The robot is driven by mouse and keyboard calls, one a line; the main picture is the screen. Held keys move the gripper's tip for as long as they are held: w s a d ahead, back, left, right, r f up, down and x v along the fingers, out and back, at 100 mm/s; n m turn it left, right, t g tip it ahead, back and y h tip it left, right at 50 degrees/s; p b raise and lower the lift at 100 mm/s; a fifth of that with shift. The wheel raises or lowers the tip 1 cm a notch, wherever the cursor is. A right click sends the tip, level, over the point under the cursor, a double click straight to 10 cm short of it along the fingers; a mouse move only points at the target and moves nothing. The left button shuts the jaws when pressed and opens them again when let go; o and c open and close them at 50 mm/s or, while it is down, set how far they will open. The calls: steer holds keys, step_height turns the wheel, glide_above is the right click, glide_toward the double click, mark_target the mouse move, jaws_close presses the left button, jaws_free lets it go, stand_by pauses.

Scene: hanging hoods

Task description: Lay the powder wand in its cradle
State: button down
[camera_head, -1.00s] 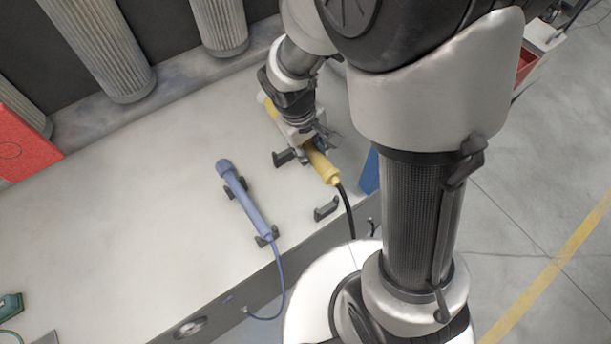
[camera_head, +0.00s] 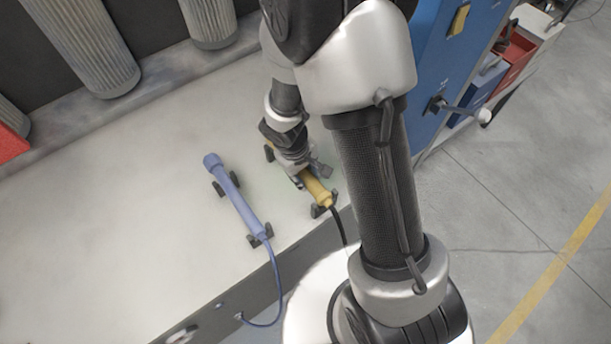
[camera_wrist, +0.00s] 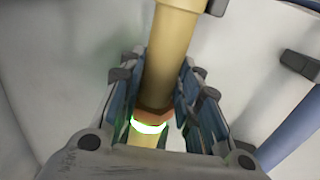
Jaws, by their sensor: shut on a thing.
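The powder wand is a yellow tube (camera_head: 317,188) with a dark cable. My gripper (camera_head: 302,176) is shut on it around its middle. In the wrist view the wand (camera_wrist: 168,65) runs between my finger pads, with an orange band and a glowing green ring near the palm. The black cradle has a front bracket (camera_head: 322,207) and a back bracket (camera_head: 269,153). The wand lies in line with both brackets, its front end at the front one. Whether it touches their bottoms is hard to tell. My gripper and arm hide its middle and part of its back end.
A blue wand (camera_head: 237,200) rests in its own black brackets to the left, parallel and close by; it also shows in the wrist view (camera_wrist: 290,128). A blue cabinet (camera_head: 440,75) stands right of the bench. The bench top (camera_head: 120,220) is clear at left.

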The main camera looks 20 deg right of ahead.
steer(key=shift+r, duration=0.1)
steer(key=shift+f, duration=0.2)
steer(key=c, duration=1.2)
jaws_free()
steer(key=shift+r, duration=0.1)
steer(key=s+r+m+t+p, duration=0.1)
steer(key=s+r+p, duration=0.25)
steer(key=r, duration=1.05)
steer(key=s+r+m+t+p, duration=0.15)
steer(key=r+p, duration=0.25)
steer(key=r, duration=1)
steer(key=shift+s+d+r+m+t+y+b, duration=0.1)
steer(key=shift+s+r+m+t+y+b, duration=0.25)
steer(key=shift+s+r, duration=1)
steer(key=shift+s+r+t+y+b, duration=0.15)
steer(key=shift+s+r+y+b, duration=0.3)
steer(key=shift+s, duration=1.75)
steer(key=shift+s+d+r+m+t+y+b, duration=0.2)
steer(key=shift+s+r+b, duration=0.5)
steer(key=shift+s, duration=1.05)
